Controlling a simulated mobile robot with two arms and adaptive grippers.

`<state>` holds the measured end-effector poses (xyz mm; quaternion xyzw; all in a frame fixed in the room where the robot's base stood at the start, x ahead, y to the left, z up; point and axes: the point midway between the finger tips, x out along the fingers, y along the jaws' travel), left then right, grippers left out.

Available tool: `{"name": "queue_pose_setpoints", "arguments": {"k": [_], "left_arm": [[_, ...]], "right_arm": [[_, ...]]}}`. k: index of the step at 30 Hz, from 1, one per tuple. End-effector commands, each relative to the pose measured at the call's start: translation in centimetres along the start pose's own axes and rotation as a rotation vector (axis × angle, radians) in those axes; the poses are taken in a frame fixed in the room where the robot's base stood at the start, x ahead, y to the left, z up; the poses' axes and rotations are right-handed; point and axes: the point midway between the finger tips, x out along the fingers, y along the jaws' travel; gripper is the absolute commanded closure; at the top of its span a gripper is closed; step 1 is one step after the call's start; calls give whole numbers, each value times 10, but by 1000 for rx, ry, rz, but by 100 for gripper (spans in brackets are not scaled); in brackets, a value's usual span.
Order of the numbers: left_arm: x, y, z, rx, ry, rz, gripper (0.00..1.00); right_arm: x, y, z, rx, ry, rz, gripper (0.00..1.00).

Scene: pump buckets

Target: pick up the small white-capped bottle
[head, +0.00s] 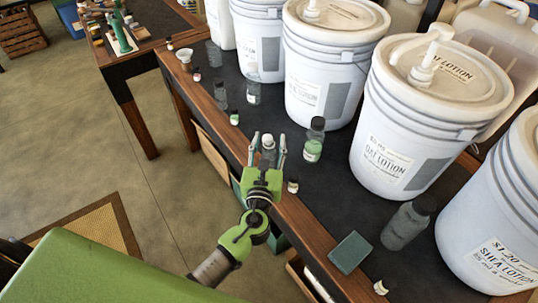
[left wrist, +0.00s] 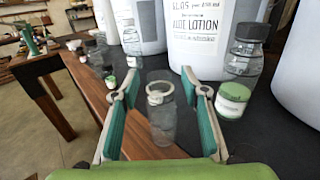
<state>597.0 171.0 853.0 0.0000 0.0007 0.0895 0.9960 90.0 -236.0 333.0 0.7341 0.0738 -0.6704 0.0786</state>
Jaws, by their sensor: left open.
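A small clear bottle with a white ring-shaped top (left wrist: 161,112) stands upright on the dark table top. In the left wrist view it is between the two spread fingers of my left gripper (left wrist: 160,108), with gaps at both sides. In the head view, my left gripper (head: 267,150) is open at the table's near edge, and the bottle's pale top (head: 268,141) shows between the fingertips. Its lower part is hidden there by the gripper. My right gripper is not in view.
A dark-capped bottle (head: 317,128) and a green-and-white jar (left wrist: 233,98) stand close on the right. Large white lotion buckets (head: 325,85) line the back. A tall clear bottle (head: 253,88) stands behind.

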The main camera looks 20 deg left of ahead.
Motion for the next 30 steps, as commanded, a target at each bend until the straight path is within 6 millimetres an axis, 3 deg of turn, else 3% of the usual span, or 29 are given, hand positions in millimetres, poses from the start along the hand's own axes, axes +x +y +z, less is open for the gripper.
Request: {"name": "queue_pose_setpoints", "arguments": {"k": [5, 9, 10, 23, 30], "left_arm": [[0, 0, 0, -1, 0, 0, 59], [0, 0, 0, 0, 0, 0, 93], [0, 0, 0, 0, 0, 0, 94], [0, 0, 5, -1, -1, 0, 94], [-1, 1, 38, -3, -3, 1, 94]], "right_arm": [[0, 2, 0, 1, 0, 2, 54], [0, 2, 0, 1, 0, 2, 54], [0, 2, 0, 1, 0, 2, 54], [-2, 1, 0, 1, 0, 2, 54], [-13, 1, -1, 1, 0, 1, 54]]}}
